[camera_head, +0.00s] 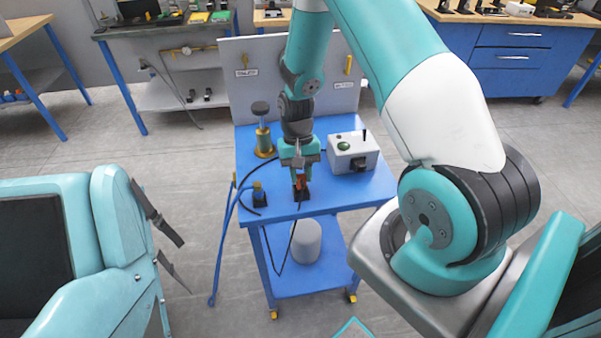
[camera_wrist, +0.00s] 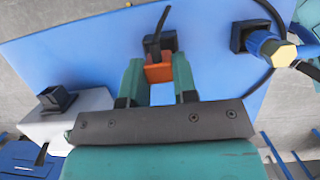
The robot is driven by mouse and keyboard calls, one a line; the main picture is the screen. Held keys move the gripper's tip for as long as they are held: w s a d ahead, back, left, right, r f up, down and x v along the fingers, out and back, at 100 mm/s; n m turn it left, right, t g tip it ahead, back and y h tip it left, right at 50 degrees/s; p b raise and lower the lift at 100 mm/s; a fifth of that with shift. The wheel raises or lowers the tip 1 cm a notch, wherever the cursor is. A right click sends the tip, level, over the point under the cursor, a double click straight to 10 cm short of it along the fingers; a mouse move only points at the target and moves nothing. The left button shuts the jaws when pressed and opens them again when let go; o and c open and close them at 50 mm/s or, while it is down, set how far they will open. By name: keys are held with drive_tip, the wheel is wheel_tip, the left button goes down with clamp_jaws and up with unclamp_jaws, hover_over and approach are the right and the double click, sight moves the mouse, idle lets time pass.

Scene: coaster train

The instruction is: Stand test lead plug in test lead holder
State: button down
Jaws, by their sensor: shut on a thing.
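The test lead plug is an orange-red block (camera_head: 301,181) with a black lead. It also shows between the fingers in the wrist view (camera_wrist: 158,72). My gripper (camera_head: 299,174) is shut on it, pointing down over the front of the blue cart top. The test lead holder, a small black block (camera_head: 303,194), is directly below the plug; its edge shows behind the plug in the wrist view (camera_wrist: 168,41). The plug's lower end is hidden, so I cannot tell whether it is inside the holder or just above it.
On the blue cart (camera_head: 330,199) a blue fitting (camera_head: 258,187) with a yellow nut stands in a black base at left. A white box (camera_head: 347,147) with a green button is at right. A brass-based post (camera_head: 263,138) and upright grey panel (camera_head: 345,92) are behind.

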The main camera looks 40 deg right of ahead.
drive_tip(key=shift+f+b, duration=0.9)
drive_tip(key=shift+f, duration=0.45)
drive_tip(key=c, duration=0.8)
unclamp_jaws()
drive_tip(key=shift+r, duration=0.1)
drive_tip(key=b+v, duration=0.3)
drive_tip(key=v, duration=1.4)
drive_tip(key=shift+r, duration=0.15)
drive_tip(key=s+a+r+n+t, duration=0.1)
drive_tip(key=s+a+r+n, duration=0.25)
drive_tip(key=a, duration=0.25)
drive_tip(key=s+a+r+n+t, duration=0.1)
drive_tip(key=s+a+r+n, duration=0.2)
drive_tip(key=a, duration=0.4)
drive_tip(key=s+a+r+n+t+y, duration=0.1)
drive_tip(key=s+a+r+n, duration=0.3)
drive_tip(key=s+a, duration=0.6)
drive_tip(key=s+n+y, duration=0.1)
drive_tip(key=s+n, duration=0.1)
drive_tip(key=s, duration=0.2)
drive_tip(key=shift+s+y, duration=0.25)
drive_tip(key=shift+y, duration=0.05)
